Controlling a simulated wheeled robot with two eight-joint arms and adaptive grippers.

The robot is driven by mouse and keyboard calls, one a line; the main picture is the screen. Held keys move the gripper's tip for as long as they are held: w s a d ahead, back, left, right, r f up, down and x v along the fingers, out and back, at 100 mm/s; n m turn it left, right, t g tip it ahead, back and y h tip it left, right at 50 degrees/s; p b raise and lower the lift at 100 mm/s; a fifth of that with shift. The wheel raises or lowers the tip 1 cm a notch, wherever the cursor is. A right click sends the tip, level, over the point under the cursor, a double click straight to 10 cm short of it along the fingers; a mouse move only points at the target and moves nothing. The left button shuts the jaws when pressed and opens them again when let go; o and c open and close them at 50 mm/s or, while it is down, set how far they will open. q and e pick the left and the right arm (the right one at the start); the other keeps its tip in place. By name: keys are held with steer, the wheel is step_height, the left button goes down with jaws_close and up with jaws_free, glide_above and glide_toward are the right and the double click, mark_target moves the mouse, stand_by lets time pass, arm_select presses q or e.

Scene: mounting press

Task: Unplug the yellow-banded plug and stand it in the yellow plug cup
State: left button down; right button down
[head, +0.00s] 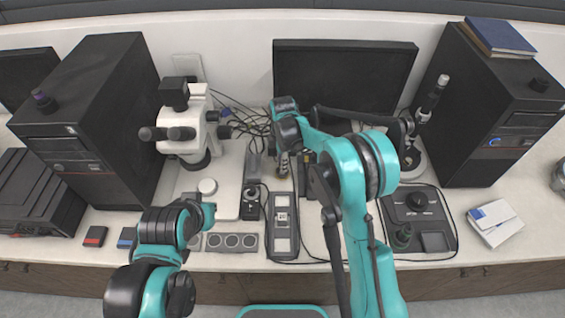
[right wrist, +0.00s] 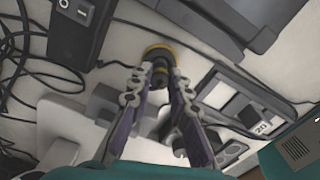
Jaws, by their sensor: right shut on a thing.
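My right gripper (head: 283,166) is small and partly hidden by its own arm in the head view. In the right wrist view its two fingers (right wrist: 158,82) are closed around a dark plug (right wrist: 160,72) with a yellow band (right wrist: 158,49). The plug shows against pale tabletop, apart in the picture from the dark switched strip (right wrist: 80,30). I cannot tell its height. My left arm's end (head: 203,211) is at the lower left in the head view; its fingers do not show clearly. I cannot make out a yellow plug cup in either view.
A microscope (head: 185,125) stands left of the right gripper, with loose cables behind. A grey panel with round openings (head: 231,242) and a long device (head: 283,227) lie at the front. A black control box (head: 418,215) is to the right. Dark towers flank the bench.

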steer(key=shift+f, duration=0.3)
steer(key=c, duration=0.8)
jaws_free()
steer(key=shift+r, duration=0.1)
step_height(320, 180, up, 7)
steer(key=p, duration=0.4)
steer(key=shift+r, duration=0.2)
